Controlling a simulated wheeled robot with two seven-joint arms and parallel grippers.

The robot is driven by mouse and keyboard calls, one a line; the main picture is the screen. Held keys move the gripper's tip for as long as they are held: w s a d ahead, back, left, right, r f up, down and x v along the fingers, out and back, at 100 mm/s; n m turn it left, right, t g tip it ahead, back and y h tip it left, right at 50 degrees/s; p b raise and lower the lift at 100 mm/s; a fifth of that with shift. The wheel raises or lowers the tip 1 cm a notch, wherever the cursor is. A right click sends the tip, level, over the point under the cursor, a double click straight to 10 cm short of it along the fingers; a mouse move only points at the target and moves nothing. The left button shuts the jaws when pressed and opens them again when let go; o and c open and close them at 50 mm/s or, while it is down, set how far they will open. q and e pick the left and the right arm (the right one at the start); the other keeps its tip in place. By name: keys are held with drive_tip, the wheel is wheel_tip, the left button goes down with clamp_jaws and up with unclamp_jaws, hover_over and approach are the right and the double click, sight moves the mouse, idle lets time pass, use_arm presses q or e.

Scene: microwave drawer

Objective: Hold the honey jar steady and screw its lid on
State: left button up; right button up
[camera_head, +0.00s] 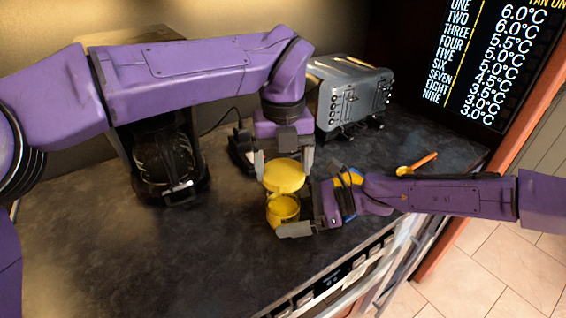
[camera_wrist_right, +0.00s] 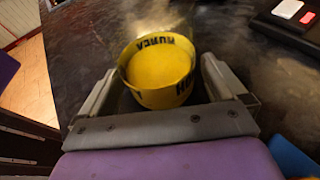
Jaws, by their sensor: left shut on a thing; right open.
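The honey jar (camera_head: 283,211) is yellow and stands upright on the dark counter. The right wrist view shows the jar (camera_wrist_right: 158,72) with dark lettering on its yellow band and an open top. My right gripper (camera_head: 292,208) is open, with one finger on each side of the jar; in its wrist view a gap shows beside the right finger. The lid (camera_head: 285,178) is a round yellow disc held flat above and a little behind the jar, apart from it. My left gripper (camera_head: 284,165) is shut on the lid from above, pointing down.
A coffee maker (camera_head: 165,160) stands at the back left and a silver toaster (camera_head: 350,95) at the back. A yellow spoon with an orange handle (camera_head: 417,164) lies on the right. The counter (camera_head: 130,255) is clear at front left.

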drive_tip(key=shift+a, duration=0.2)
drive_tip(key=shift+c, duration=0.3)
drive_tip(key=c, duration=0.7)
idle(0.3)
